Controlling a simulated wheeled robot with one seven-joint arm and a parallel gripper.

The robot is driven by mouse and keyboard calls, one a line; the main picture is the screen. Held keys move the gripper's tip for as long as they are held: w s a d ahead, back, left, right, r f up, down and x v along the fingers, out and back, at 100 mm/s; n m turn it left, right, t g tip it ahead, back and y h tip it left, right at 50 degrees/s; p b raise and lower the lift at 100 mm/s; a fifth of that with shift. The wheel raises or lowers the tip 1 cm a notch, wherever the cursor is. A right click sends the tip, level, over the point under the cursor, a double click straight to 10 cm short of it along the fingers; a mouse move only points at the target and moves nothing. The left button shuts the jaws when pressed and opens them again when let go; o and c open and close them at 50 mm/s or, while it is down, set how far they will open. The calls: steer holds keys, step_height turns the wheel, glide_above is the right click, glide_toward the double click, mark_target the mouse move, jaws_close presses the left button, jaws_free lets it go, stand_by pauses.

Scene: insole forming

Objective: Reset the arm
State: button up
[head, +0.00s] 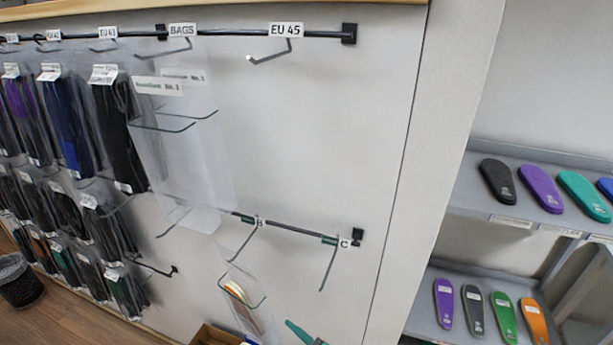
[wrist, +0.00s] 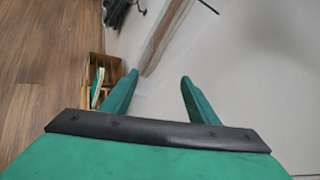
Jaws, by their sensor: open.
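My gripper (wrist: 160,92) shows in the wrist view as two green fingers standing apart with nothing between them. Beyond the fingers are a pale wall and the wooden floor. In the head view, a green part of my gripper (head: 305,333) shows at the bottom edge, below the wall rack. Most of my arm is out of view there.
A wall rack (head: 250,33) holds bagged insoles at left; its EU 45 hook (head: 268,55) is empty. Clear bags (head: 185,160) hang mid-wall. Shelves (head: 470,195) with coloured insoles stand at right. A wooden box (wrist: 108,68) stands on the floor. A black bin (head: 20,284) stands lower left.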

steer(key=s+d+f+n+t+h, duration=0.1)
steer(key=s+d+f+n+h, duration=0.2)
steer(key=s+f+n, duration=0.3)
steer(key=s+d+f+n+t+h, duration=0.2)
steer(key=s+d+f+n+h, duration=0.15)
steer(key=s, duration=0.45)
steer(key=s+r+n+t, duration=0.1)
steer(key=s+r+n, duration=0.1)
steer(key=s+n, duration=0.4)
steer(key=s+a+r+n+h, duration=0.1)
steer(key=s+r+n, duration=0.2)
steer(key=s+n, duration=0.4)
steer(key=s, duration=0.2)
steer(key=shift+s+a+r+t, duration=0.15)
steer(key=shift+s+r+t, duration=0.05)
steer(key=shift+s+t, duration=0.2)
stand_by(0.6)
